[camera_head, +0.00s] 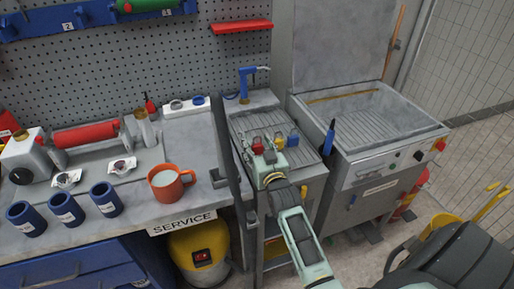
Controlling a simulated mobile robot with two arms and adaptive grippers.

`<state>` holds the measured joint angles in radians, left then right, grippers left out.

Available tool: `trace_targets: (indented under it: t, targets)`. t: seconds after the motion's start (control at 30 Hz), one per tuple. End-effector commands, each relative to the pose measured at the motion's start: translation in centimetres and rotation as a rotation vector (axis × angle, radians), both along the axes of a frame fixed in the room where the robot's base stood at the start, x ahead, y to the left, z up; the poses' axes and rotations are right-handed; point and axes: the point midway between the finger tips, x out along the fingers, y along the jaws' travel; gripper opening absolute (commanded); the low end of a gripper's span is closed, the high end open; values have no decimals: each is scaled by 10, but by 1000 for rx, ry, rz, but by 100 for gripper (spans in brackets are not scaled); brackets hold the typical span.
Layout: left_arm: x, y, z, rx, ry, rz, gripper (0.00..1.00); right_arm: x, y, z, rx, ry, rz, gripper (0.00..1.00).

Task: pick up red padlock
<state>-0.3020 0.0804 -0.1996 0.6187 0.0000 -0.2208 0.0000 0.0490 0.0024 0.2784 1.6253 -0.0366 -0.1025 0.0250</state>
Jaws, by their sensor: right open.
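A small red padlock (257,145) sits on the ribbed grey sink top (299,157) in the middle of the head view. My left gripper is not in view.
A dark upright post (224,150) stands left of the padlocks. The bench at left holds an orange mug (169,182), blue cylinders (66,209) and a red roller (85,135). A blue tap (246,82) stands behind the padlocks. A wash basin (365,118) is at right.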

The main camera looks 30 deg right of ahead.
Motion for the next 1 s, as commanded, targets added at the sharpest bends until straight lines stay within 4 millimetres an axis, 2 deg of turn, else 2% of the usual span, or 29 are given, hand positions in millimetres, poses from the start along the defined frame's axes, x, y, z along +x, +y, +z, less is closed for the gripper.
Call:
trace_targets:
  t: [0.13, 0.7, 0.9, 1.0]
  targets:
    - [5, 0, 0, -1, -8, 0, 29, 0, 0, 0, 0, 0, 0, 50]
    - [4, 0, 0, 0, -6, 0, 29, 0, 0, 1, 0, -1, 0, 1]
    - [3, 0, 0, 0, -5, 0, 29, 0, 0, 1, -1, -2, 0, 1]
    - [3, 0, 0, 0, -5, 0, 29, 0, 0, 8, -1, -5, 0, 1]
